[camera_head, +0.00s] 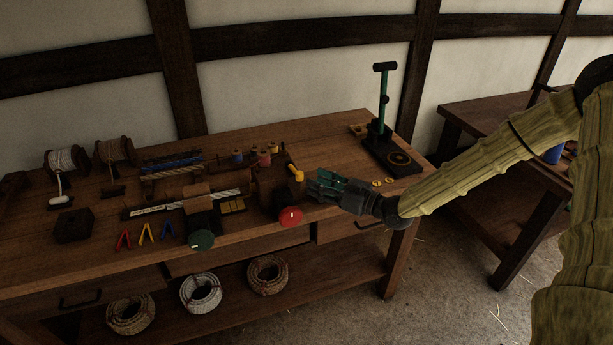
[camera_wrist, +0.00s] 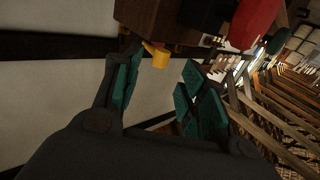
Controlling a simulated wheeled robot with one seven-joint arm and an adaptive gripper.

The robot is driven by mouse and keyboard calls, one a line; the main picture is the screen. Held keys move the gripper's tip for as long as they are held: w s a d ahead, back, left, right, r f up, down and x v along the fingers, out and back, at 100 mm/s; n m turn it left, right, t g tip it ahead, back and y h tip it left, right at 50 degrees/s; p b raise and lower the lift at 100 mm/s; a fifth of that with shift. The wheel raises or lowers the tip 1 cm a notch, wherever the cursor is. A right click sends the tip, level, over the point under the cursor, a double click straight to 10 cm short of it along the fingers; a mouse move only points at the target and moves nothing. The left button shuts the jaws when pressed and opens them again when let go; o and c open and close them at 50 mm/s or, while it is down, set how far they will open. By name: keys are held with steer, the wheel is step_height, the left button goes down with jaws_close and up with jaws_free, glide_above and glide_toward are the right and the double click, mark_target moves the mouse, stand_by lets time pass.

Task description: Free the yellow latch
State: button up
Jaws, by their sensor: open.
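The yellow latch (camera_head: 296,173) sticks out from the upper right side of a dark wooden block (camera_head: 268,193) on the workbench. My gripper (camera_head: 317,184) is just right of the latch, reaching in from the right with its teal fingers spread. In the wrist view, the latch (camera_wrist: 158,55) shows ahead, in the gap between the fingertips (camera_wrist: 157,75), with the block above it. The gripper holds nothing. I cannot tell whether a finger touches the latch.
A red disc (camera_head: 290,216) stands at the block's front, close below my gripper. A green disc (camera_head: 201,240) is further left. A green-posted stand (camera_head: 381,110) rises at the right of the bench. Small spools (camera_head: 264,158) stand behind the block.

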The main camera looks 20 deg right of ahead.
mark_target(294, 170)
steer(key=shift+p+x, duration=0.45)
steer(key=shift+x, duration=1.95)
steer(key=shift+c, duration=0.4)
jaws_close()
